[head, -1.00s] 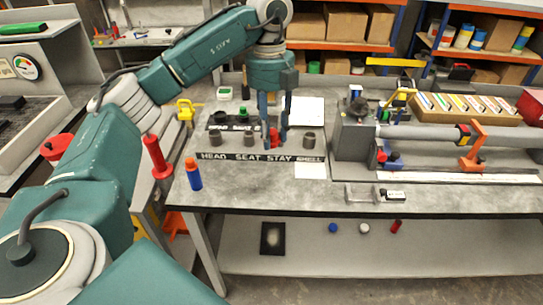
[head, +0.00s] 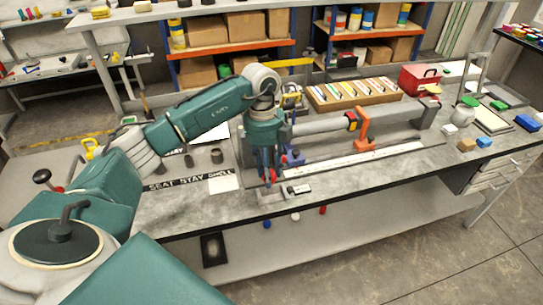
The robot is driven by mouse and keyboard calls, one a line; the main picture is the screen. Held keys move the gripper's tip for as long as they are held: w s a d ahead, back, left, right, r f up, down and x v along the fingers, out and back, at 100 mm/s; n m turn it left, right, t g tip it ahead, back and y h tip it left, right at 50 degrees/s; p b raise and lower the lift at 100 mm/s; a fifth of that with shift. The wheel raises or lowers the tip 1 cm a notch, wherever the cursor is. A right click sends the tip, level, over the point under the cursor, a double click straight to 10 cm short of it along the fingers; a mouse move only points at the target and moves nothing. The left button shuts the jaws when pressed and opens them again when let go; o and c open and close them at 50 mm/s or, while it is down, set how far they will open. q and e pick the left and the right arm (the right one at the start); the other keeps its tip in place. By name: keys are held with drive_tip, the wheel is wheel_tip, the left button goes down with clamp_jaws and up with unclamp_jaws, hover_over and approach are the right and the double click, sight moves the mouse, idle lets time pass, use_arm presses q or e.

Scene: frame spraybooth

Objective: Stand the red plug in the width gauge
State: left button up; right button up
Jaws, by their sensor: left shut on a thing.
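My left gripper (head: 268,182) points down over the front part of the workbench and is shut on the red plug (head: 272,176). Only a little red shows between the fingers, so most of the plug is hidden. The width gauge (head: 297,190), a small metal piece with a white label, lies near the bench's front edge. It is just right of the gripper. I cannot tell the exact height of the plug above the bench, and it appears apart from the gauge. My right gripper is not in view.
A labelled strip (head: 185,180) with dark cylinders (head: 216,156) stands left of the gripper. A grey tube fixture with an orange clamp (head: 363,130) and a long white rule (head: 355,159) lie to the right. A box of coloured strips (head: 352,92) is behind. The front right bench is fairly clear.

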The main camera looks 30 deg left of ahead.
use_arm(q)
drive_tip(key=shift+w+d+f, duration=0.1)
drive_tip(key=shift+d+f, duration=0.05)
drive_tip(key=shift+f, duration=0.25)
drive_tip(key=shift+f+b, duration=0.9)
wheel_tip(320, 180, down, 2)
drive_tip(key=shift+f+b, duration=0.25)
drive_tip(key=shift+b, duration=0.75)
drive_tip(key=shift+f+b, duration=0.55)
drive_tip(key=shift+f, duration=0.5)
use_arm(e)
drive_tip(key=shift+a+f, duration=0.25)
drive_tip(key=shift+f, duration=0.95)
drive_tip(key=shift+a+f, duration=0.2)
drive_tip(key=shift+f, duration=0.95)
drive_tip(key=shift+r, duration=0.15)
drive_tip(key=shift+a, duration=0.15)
use_arm(q)
drive_tip(key=shift+f, duration=0.45)
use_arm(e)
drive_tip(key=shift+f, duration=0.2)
use_arm(q)
drive_tip(key=shift+s+a+f, duration=0.1)
drive_tip(key=shift+s+a, duration=0.1)
drive_tip(key=shift+s, duration=0.05)
